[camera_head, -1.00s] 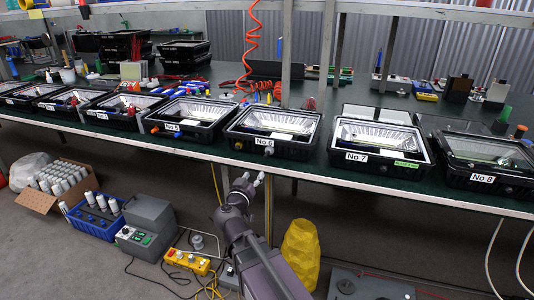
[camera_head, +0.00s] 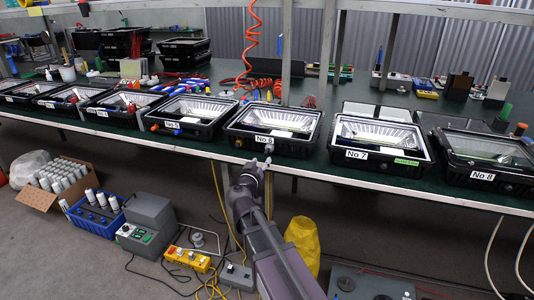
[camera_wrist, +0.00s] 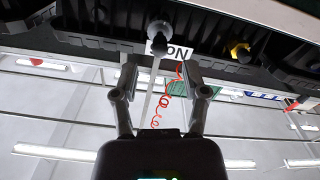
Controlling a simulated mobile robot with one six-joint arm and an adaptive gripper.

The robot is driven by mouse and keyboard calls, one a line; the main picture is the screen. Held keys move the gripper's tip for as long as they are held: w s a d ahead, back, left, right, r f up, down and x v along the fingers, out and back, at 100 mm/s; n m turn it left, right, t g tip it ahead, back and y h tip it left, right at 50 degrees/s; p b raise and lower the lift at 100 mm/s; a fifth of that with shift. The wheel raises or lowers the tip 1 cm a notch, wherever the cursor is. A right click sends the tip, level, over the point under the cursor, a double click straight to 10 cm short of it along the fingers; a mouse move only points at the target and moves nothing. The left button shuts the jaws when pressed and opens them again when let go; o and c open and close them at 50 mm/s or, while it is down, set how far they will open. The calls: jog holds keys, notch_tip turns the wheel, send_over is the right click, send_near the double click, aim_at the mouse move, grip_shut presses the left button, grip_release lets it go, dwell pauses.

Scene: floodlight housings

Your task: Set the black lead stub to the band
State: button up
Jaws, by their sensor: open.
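The housing labelled No 6 (camera_head: 262,136) sits at the bench's front edge; its front wall fills the top of the wrist view (camera_wrist: 95,30). A grey round cable fitting (camera_wrist: 159,30) is on that wall, and it shows in the head view (camera_head: 269,149). A short dark stub (camera_wrist: 155,66) points from the fitting toward my wrist camera. My gripper (camera_wrist: 158,80) is open, with one finger on each side of the stub and visible gaps between. In the head view my gripper (camera_head: 256,165) is just below the fitting. I cannot make out a band.
Housing No 7 (camera_head: 380,157) is at the right and No 5 (camera_head: 172,126) at the left along the bench. A yellow-orange fitting (camera_wrist: 240,51) is beside the grey one. A yellow container (camera_head: 303,238) and a yellow control box (camera_head: 187,259) are on the floor.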

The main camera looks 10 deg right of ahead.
aim_at(265, 156)
jog(key=x, duration=0.6)
jog(key=shift+w+d, duration=0.1)
jog(key=shift+w, duration=0.15)
grip_shut()
jog(key=shift+s, duration=0.15)
